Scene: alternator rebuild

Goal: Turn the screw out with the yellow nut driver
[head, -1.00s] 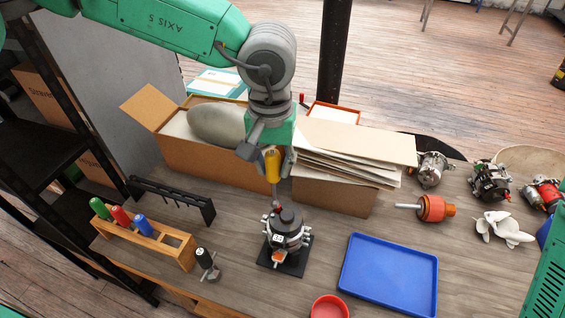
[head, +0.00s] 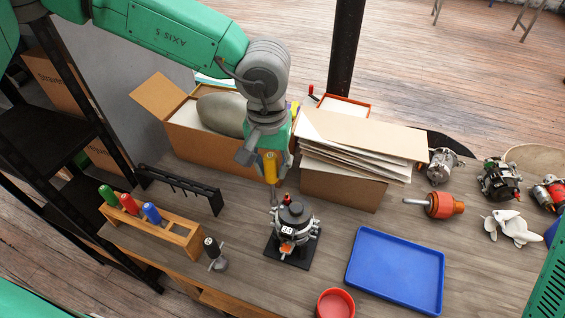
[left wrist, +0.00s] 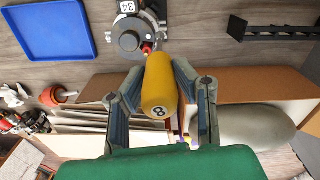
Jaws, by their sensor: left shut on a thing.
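My left gripper (head: 270,172) is shut on the handle of the yellow nut driver (head: 270,163), which points down. In the left wrist view the handle (left wrist: 160,84), marked 8, sits between the two fingers. The alternator (head: 296,222) stands on a black base plate, below and slightly right of the driver in the head view. The driver's shaft ends close to the alternator's upper left side, near a red part (head: 287,199). I cannot tell whether the tip touches anything. I cannot make out the screw. My right gripper is out of view.
A wooden rack (head: 184,232) holds green, red and blue handled drivers. A black rack (head: 180,188) stands behind it. A small black-topped tool (head: 214,255), a red bowl (head: 335,304) and an empty blue tray (head: 397,269) are near. Cardboard boxes (head: 342,188) stand behind the alternator.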

